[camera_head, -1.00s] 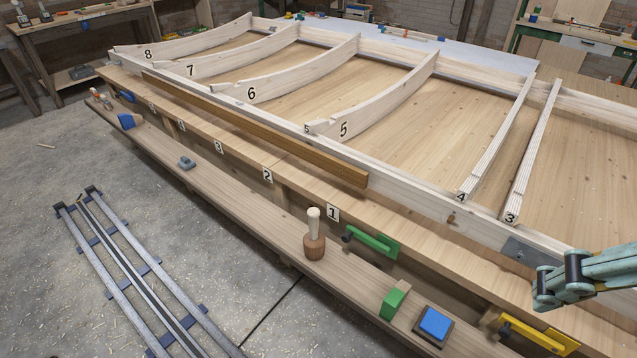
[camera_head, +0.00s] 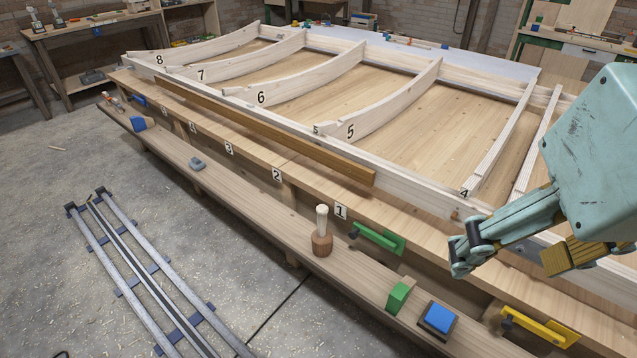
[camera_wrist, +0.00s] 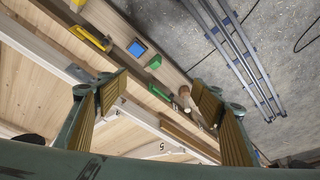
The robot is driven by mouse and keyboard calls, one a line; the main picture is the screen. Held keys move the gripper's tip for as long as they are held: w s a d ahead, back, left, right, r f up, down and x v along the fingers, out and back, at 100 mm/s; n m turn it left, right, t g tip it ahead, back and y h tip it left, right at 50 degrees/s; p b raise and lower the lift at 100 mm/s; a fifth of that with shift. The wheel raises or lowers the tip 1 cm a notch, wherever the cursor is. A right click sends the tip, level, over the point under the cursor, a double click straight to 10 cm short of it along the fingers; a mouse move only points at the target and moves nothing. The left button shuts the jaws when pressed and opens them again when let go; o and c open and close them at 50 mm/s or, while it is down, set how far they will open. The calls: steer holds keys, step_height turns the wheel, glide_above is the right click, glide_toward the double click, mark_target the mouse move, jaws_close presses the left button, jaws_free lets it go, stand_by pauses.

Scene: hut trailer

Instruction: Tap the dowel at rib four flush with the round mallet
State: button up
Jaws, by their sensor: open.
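The round mallet (camera_head: 322,244) stands upright on the front ledge, with a brown head at the bottom and a pale handle on top. Rib four (camera_head: 502,135) is the pale slat with a "4" at its near end. A small brown dowel end (camera_head: 456,214) shows in the front rail near rib four; how far it sticks out is unclear. My gripper (camera_head: 508,262) is open and empty, above the bench to the right of the mallet. In the wrist view the mallet (camera_wrist: 184,91) appears between my open fingers (camera_wrist: 158,92), close to the right one, and beyond them.
A brown strip (camera_head: 270,130) lies along the rail. Metal rails (camera_head: 150,270) lie on the floor.

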stand_by(0.4)
steer(key=w, duration=0.1)
steer(key=n+g+p, duration=0.4)
steer(key=n+p, duration=0.2)
steer(key=p, duration=0.5)
glide_above(322, 209)
steer(key=s+d, duration=0.1)
steer(key=d, duration=0.3)
step_height(322, 209, down, 30)
steer(key=shift+n, duration=0.4)
steer(key=a+f, duration=0.1)
steer(key=f, duration=0.2)
steer(key=a+f+p, duration=0.1)
steer(key=f, duration=0.2)
steer(key=w+a+f, duration=0.1)
steer(key=f, duration=0.3)
steer(key=shift+w+a+p, duration=0.1)
steer(key=shift+a+p, duration=0.2)
steer(key=shift+a+f, duration=0.15)
steer(key=shift+f, duration=0.3)
